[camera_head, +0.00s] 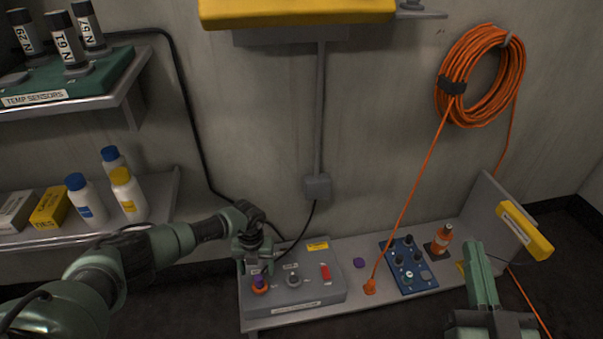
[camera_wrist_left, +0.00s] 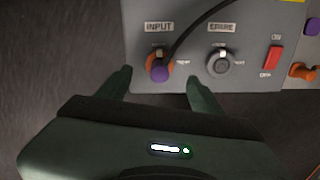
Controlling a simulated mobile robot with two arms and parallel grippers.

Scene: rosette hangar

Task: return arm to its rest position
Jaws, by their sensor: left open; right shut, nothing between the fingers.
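My left arm (camera_head: 150,255) reaches in from the left. Its gripper (camera_head: 256,268) is at the left end of the grey control box (camera_head: 325,291). In the left wrist view, the left gripper (camera_wrist_left: 159,78) is open, its fingers apart on either side of and short of the orange-and-purple fitting (camera_wrist_left: 160,68) under the INPUT label. I see no grip on it. In the head view, this fitting (camera_head: 260,285) is just below the gripper. My right gripper (camera_head: 474,248) is at the lower right, shut and empty, in front of the bench.
The bench (camera_head: 290,321) holds a purple cap (camera_head: 359,263), an orange plug (camera_head: 370,287), a blue knob panel (camera_head: 407,265) and an orange bottle (camera_head: 442,240). Shelves with bottles (camera_head: 87,202) stand at left. A black cable (camera_wrist_left: 190,35) crosses the box. An orange coil (camera_head: 482,75) hangs on the wall.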

